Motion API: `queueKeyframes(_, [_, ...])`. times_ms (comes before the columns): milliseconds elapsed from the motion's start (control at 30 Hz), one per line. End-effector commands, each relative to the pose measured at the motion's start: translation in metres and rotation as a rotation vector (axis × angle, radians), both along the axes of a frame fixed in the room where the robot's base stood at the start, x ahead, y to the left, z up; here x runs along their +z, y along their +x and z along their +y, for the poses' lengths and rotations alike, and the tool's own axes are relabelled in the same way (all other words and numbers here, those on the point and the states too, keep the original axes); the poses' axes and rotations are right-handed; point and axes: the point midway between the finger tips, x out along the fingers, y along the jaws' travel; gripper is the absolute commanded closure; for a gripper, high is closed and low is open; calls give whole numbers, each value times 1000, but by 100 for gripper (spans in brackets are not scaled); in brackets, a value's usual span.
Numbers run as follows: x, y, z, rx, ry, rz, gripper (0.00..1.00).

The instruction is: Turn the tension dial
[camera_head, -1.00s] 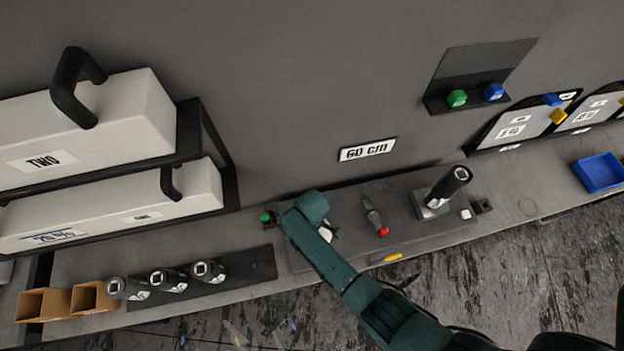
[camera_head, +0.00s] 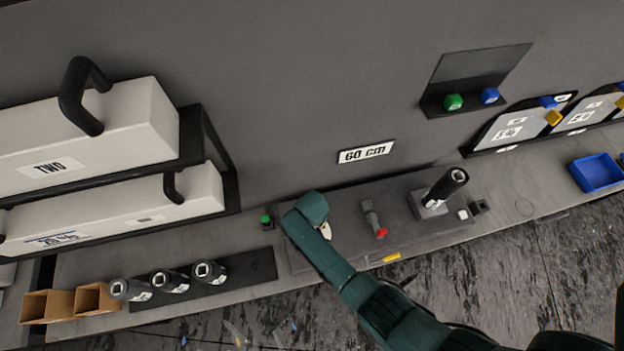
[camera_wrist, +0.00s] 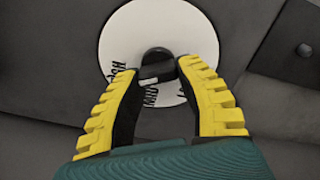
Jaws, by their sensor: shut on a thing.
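The tension dial (camera_wrist: 118,48) is a white disc with dark lettering and a black knob (camera_wrist: 157,64) at its centre, at the top of the wrist view. My gripper (camera_wrist: 161,72) has its yellow-ribbed fingers on either side of the knob and is shut on it. The lettering is partly hidden by the fingers. In the head view, my green arm reaches to the grey bench panel (camera_head: 345,250) and hides my gripper and most of the dial; only a pale sliver of the dial (camera_head: 326,231) shows.
Right of my arm are a red-ended lever (camera_head: 374,219) and an upright black cylinder (camera_head: 446,186). A green button (camera_head: 266,219) is left of it. Several black cylinders (camera_head: 168,281) and cardboard boxes (camera_head: 45,305) stand at left. A blue tray (camera_head: 597,173) is far right.

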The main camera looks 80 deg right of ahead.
Motion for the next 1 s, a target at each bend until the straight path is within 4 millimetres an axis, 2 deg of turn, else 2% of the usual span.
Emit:
queueKeyframes(333, [-3, -1, 2, -3, 4, 2, 100])
queueKeyframes(367, [-3, -1, 2, -3, 4, 2, 60])
queueKeyframes(500, [-2, -1, 1, -2, 3, 2, 35])
queueKeyframes(833, [3, 0, 0, -1, 0, 0, 35])
queueKeyframes(1000, [31, 0, 0, -1, -2, -2, 35])
